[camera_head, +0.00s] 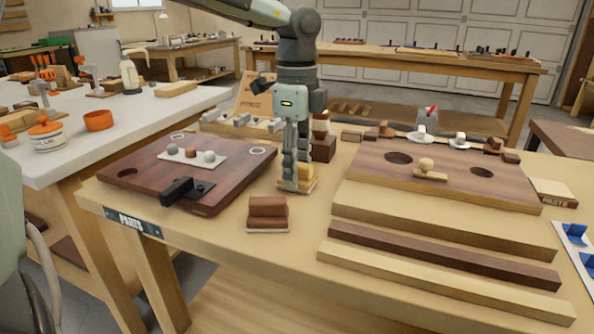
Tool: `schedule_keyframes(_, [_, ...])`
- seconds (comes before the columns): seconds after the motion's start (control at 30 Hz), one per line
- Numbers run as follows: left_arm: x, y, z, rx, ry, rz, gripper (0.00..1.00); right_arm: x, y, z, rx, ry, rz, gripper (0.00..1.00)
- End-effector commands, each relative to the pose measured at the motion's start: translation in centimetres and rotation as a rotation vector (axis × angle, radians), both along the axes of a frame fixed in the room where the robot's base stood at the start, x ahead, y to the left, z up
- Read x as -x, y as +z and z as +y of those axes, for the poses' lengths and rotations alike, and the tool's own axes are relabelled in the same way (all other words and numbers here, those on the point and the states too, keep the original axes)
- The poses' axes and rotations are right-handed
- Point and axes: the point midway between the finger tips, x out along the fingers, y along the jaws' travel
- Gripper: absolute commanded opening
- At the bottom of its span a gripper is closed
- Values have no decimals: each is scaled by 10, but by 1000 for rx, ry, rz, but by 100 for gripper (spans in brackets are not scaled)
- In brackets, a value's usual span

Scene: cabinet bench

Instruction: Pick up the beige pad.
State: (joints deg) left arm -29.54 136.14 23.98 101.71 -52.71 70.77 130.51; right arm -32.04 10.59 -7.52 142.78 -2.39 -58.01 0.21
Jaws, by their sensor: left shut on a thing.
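My left gripper (291,180) points straight down at the middle of the bench, between the dark cabinet panel and the wooden board with round holes. It is shut on a beige pad (307,179), which shows beside and behind the fingers. The pad is at the small beige stack; whether it touches the piece below I cannot tell. The fingers hide part of it. My right gripper is not in view.
A stack of brown pads (268,211) stands just in front. The dark panel (140,165) with a black handle lies left. The holed board (455,183) and long wooden strips (440,256) lie right. Brown blocks (322,146) stand close behind the gripper.

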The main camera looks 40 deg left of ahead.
Motion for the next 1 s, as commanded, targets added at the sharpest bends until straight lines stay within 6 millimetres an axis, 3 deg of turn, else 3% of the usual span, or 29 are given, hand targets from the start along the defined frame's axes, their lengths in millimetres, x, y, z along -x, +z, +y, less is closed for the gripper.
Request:
schedule_keyframes(0.17, [-1, 16, 0, -2, -1, -5, 10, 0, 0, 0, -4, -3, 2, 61])
schedule_keyframes(0.3, [-1, 42, 0, -3, 0, -5, 10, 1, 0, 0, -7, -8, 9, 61])
schedule_keyframes(0.7, [60, 92, 62, 1, 1, -4, 10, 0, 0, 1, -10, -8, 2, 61])
schedule_keyframes(1.0, [81, 107, 82, 0, -1, 1, 10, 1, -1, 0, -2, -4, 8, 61])
